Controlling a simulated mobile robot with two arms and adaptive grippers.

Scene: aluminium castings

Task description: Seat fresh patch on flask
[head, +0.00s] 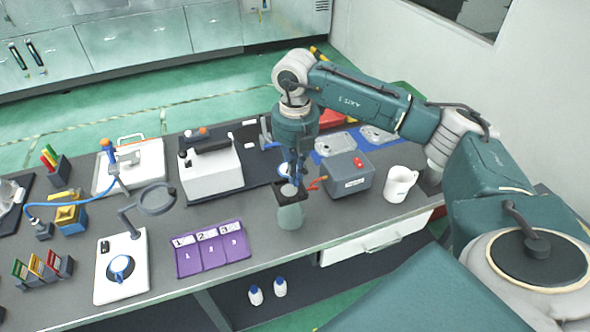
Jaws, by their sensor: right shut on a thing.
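A pale green flask (290,217) stands upright near the front edge of the bench, with a dark square piece (297,198) at its top. My right gripper (289,183) points down just above the flask. It is shut on a small pale round disc, which looks like the patch (288,190). The disc is at or just over the dark top; I cannot tell whether they touch. The fingers and the dark piece partly hide the flask's mouth. My left gripper is not in view.
A grey box with a red knob (347,177) and a white mug (399,185) stand right of the flask. A purple numbered mat (212,262) lies to the left. Bare bench lies between mat and flask.

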